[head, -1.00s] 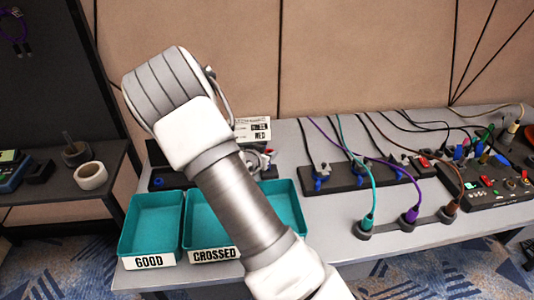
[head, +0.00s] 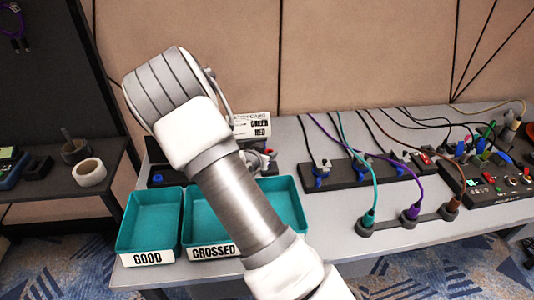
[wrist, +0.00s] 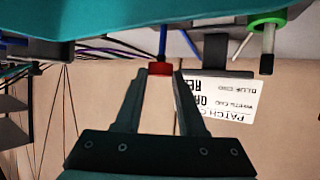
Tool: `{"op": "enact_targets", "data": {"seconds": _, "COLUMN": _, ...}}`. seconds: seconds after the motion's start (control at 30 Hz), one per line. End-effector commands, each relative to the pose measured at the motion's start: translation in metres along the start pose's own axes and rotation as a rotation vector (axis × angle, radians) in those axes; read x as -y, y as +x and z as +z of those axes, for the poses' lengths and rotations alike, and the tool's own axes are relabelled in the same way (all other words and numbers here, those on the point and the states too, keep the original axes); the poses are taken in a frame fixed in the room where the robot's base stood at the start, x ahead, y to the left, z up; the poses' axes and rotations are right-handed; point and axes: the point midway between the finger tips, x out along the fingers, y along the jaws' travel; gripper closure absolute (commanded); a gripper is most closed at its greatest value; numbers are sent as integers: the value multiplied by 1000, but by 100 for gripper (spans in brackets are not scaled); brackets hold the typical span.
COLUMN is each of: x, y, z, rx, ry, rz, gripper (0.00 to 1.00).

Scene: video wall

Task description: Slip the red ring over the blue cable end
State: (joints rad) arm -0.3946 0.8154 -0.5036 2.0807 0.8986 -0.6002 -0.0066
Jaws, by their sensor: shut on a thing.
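My gripper (wrist: 161,80) is shut on the red ring (wrist: 160,69), which sits between the fingertips in the wrist view. The blue cable end (wrist: 163,42) is a thin blue rod in line with the ring, and its tip meets the ring's edge. I cannot tell whether the rod passes into the ring. In the head view my arm hides the ring and the blue cable end, near the dark block (head: 160,177) behind the teal trays.
A green ring (wrist: 266,22) sits around a pale post to the right in the wrist view. A printed card (wrist: 217,103) stands close by; it also shows in the head view (head: 252,126). Teal trays GOOD (head: 150,225) and CROSSED (head: 290,200) lie in front.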

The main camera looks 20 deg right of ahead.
Motion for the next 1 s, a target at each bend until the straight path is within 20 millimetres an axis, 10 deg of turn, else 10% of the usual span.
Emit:
{"op": "enact_targets", "data": {"seconds": 0.87, "x": 0, "y": 7, "z": 15, "rx": 3, "ry": -2, "rz": 1, "gripper": 100}}
{"op": "enact_targets", "data": {"seconds": 0.9, "x": -1, "y": 7, "z": 15, "rx": 3, "ry": -3, "rz": 1, "gripper": 54}}
{"op": "enact_targets", "data": {"seconds": 1.0, "x": -1, "y": 7, "z": 16, "rx": 4, "ry": -4, "rz": 2, "gripper": 36}}
